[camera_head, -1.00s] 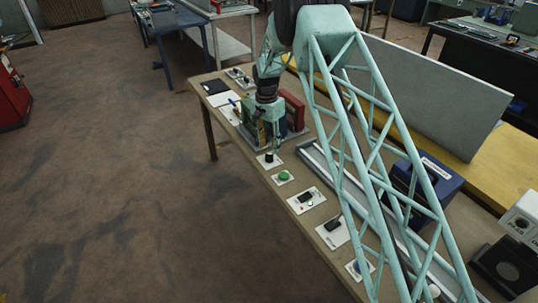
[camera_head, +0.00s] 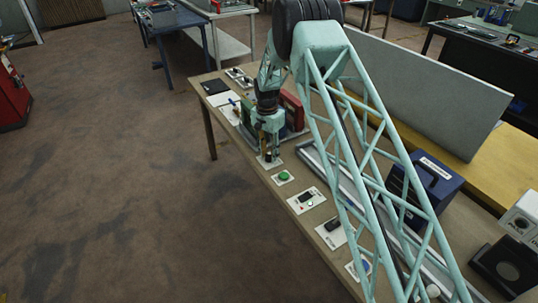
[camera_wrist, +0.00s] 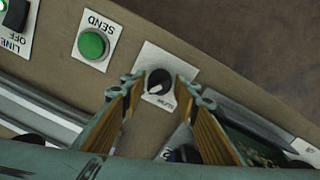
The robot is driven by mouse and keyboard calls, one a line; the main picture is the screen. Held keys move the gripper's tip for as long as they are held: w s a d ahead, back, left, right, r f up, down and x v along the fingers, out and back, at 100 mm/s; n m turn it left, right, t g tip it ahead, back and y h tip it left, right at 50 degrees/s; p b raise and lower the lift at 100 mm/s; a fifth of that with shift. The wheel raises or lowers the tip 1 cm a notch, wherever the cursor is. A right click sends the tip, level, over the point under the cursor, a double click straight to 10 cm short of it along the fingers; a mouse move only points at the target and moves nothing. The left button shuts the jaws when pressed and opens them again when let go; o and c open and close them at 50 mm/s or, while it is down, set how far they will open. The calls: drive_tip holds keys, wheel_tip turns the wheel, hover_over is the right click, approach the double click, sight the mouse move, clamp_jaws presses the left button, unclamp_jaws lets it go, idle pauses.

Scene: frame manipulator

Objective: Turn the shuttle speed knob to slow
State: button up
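The black round knob (camera_wrist: 159,82) sits on a white plate (camera_wrist: 152,60) on the tan bench, with a light pointer mark on its face. A small label on the plate, upside down in the wrist view, seems to read SLOW. My gripper (camera_wrist: 161,90) is open, with one wood-coloured finger on each side of the knob. A gap shows between each finger and the knob; I cannot tell how low the fingertips are. In the head view my gripper (camera_head: 268,152) is over the knob's plate (camera_head: 268,164) and mostly hides the knob.
A green SEND button (camera_wrist: 92,45) on its plate is beside the knob; it also shows in the head view (camera_head: 284,177). A LINE OFF switch (camera_wrist: 14,14) lies farther along. A grey metal rail (camera_wrist: 40,105) runs along the bench. Another dark knob (camera_wrist: 182,153) is partly hidden.

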drive_tip(key=c, duration=0.5)
drive_tip(key=shift+c, duration=0.2)
drive_tip(key=shift+n, duration=0.4)
drive_tip(key=n+b, duration=0.2)
drive_tip(key=n, duration=0.3)
drive_tip(key=n+b, duration=0.1)
drive_tip(key=n, duration=0.3)
drive_tip(key=shift+n+b, duration=0.5)
drive_tip(key=shift+n, duration=1.6)
drive_tip(key=o, duration=0.9)
drive_tip(key=shift+c, duration=0.2)
